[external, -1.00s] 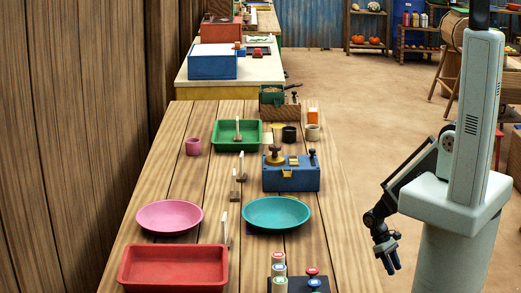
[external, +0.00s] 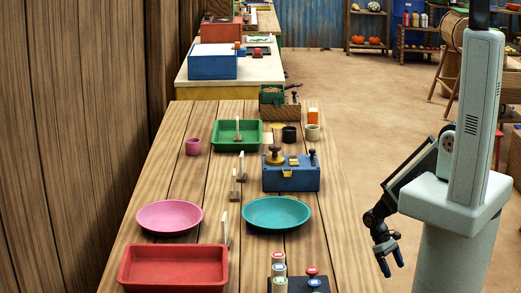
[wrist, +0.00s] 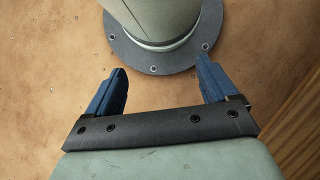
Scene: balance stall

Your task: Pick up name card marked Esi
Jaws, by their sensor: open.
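Three thin white cards in small wooden stands show nearly edge-on in the external view: one (external: 238,127) in the green tray, one (external: 233,184) mid-table, and one (external: 225,229) between the pink and teal plates, near the red tray. No writing on them can be read, so I cannot tell which is marked Esi. My gripper (external: 391,262) hangs off the table's right side, away from all the cards. In the wrist view, my gripper (wrist: 160,66) is open and empty, its blue fingers apart above the floor and my base.
The long table holds a green tray (external: 220,148), pink plate (external: 169,216), teal plate (external: 277,213), red tray (external: 173,284), blue balance box (external: 291,181) and several cups. Labelled pegs (external: 280,270) stand at the front right. A plank wall (external: 80,140) borders the left.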

